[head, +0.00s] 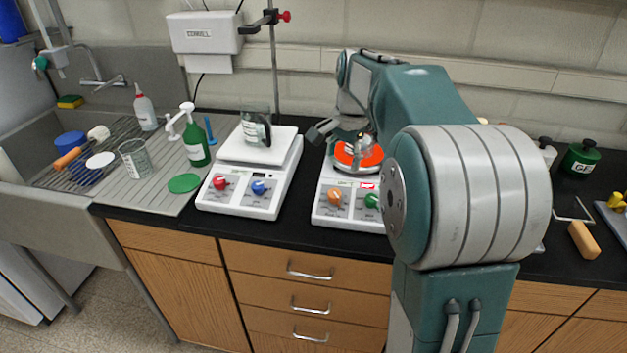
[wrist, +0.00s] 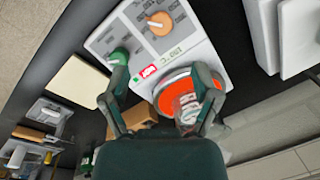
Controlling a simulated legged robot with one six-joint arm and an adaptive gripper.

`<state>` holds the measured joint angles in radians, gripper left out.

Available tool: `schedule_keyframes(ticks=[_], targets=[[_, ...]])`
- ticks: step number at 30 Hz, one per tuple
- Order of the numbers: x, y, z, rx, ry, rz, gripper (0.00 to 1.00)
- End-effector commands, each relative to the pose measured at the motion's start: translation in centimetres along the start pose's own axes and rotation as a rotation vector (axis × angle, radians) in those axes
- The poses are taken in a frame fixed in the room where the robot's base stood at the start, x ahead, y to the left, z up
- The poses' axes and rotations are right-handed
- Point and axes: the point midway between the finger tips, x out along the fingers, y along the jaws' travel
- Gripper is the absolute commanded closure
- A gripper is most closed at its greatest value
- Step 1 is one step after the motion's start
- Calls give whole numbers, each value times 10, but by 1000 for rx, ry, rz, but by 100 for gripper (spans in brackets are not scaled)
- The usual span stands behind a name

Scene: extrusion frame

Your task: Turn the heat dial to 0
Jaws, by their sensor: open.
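The right-hand hot plate (head: 322,207) is white with an orange-red round top (head: 371,160). Its front panel carries an orange dial (head: 335,197) and a green dial (head: 372,201), partly beside my arm. In the wrist view I see the orange dial (wrist: 159,24), the green dial (wrist: 118,57) and a red HOT label (wrist: 148,71). The dial lettering and pointer settings are too small to read. A clear glass vessel (wrist: 188,107) shows near the right finger.
A second hot plate (head: 237,201) to the left has a red dial (head: 219,183), a blue dial (head: 260,187) and a beaker (head: 255,124) on top. A green bottle (head: 195,142) stands by the sink. My arm hides part of the bench on the right.

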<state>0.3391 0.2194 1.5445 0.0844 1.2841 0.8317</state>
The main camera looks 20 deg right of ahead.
Motion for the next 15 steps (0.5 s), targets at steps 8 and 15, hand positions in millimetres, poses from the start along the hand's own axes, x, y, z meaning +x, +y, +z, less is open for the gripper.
schedule_keyframes(ticks=[8,15], targets=[[27,-1,0,5,-4,6,21],[72,-1,0,5,-3,6,21]])
